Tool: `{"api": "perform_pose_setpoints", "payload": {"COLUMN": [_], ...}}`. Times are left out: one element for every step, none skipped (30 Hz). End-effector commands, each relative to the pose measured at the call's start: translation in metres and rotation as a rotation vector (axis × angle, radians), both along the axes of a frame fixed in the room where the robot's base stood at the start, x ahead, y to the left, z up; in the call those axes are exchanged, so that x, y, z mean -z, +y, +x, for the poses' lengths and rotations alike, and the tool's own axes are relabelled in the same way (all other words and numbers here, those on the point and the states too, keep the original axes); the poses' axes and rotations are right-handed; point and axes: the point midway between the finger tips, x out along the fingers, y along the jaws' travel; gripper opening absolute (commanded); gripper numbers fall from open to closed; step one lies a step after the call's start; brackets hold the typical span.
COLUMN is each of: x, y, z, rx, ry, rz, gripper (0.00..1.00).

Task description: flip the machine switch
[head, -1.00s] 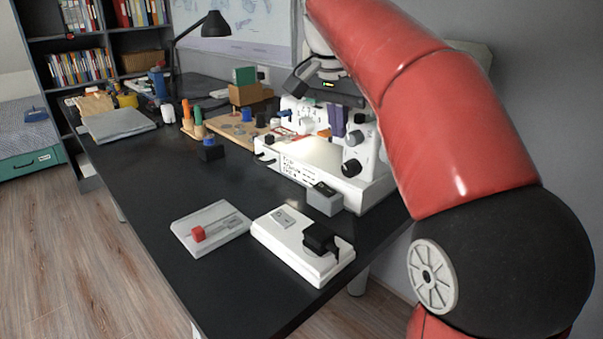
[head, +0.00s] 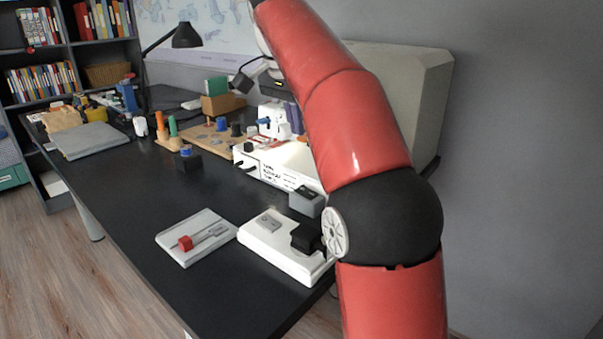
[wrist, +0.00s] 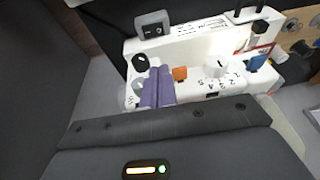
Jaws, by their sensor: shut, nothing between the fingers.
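A white machine (head: 262,160) with knobs stands on the dark desk, partly hidden behind my arm; it also shows in the wrist view (wrist: 195,40). A grey box with a dark rocker-like top (head: 307,201), which looks like the switch, is at the machine's near end. It shows at the top left of the wrist view (wrist: 152,25). Its rocker position is too small to tell. My gripper (head: 240,84) is above the back of the machine in the head view, shut and empty, apart from the grey box. Its fingertips are not clear in the wrist view.
A white base with a black lever (head: 272,231) and a grey plate with a red slider (head: 212,232) lie at the desk's near end. A pegboard (head: 222,135) and a black block with a blue knob (head: 188,161) lie further left. A large beige box (head: 415,100) stands behind my arm.

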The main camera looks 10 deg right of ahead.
Motion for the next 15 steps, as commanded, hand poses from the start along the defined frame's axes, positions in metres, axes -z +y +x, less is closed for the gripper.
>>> {"api": "perform_pose_setpoints", "payload": {"x": [0.006,0.010,0.016,0.022,0.028,0.036,0.042,0.050,0.059,0.065,0.072,0.080,0.085,0.091,0.097], "y": [-0.002,-0.003,-0.004,-0.005,-0.006,-0.008,-0.009,-0.011,-0.013,-0.014,-0.015,-0.017,-0.018,-0.019,-0.018], "z": [0.000,0.001,0.002,0.003,0.004,0.006,0.007,0.009,0.010,0.012,0.013,0.015,0.016,0.017,0.018], "rx": [0.001,0.001,0.001,0.001,0.001,0.001,0.001,0.002,0.002,0.002,0.002,0.001,0.001,0.001,0.000], "ry": [0.002,0.003,0.002,0.004,0.005,0.004,0.004,0.004,0.003,0.003,0.003,0.003,0.003,0.003,0.003], "rz": [0.000,-0.001,0.000,-0.001,-0.001,-0.001,0.000,0.000,0.000,0.000,0.000,0.001,0.001,0.001,0.000], "gripper": [0.00,0.00,0.00,0.00,0.00,0.00,0.00,0.00,0.00,0.00,0.00,0.00,0.00,0.00,0.00]}}
